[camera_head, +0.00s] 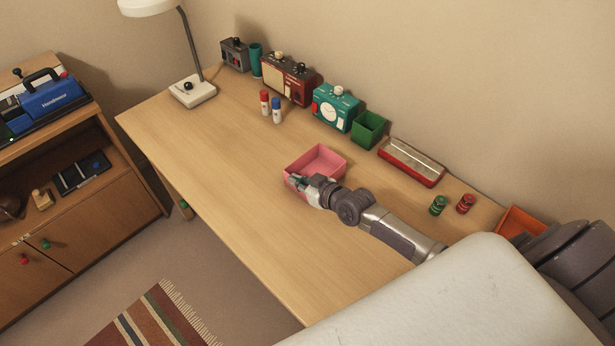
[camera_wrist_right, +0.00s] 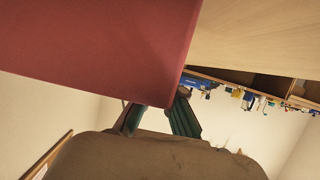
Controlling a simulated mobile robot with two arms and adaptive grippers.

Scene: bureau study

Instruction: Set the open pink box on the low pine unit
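The open pink box (camera_head: 319,159) is at the middle of the desk in the head view, its hollow facing up. In the right wrist view a wall of the pink box (camera_wrist_right: 100,50) fills the upper left. My right gripper (camera_head: 298,181) is at the box's near-left edge, its fingers close against the wall. In the wrist view its green fingers (camera_wrist_right: 162,116) stand apart, their tips partly hidden by the box, so the grip is unclear. A low wooden unit (camera_head: 92,218) stands at the left; I cannot tell whether it is the pine unit. My left gripper is out of view.
A blue case (camera_head: 50,103) is on top of the wooden unit. The desk (camera_head: 235,190) is clear left of and before the box. A green bin (camera_head: 369,130), a red tray (camera_head: 411,163), radios and a lamp (camera_head: 191,91) line its back. A striped rug (camera_head: 155,318) lies on the floor.

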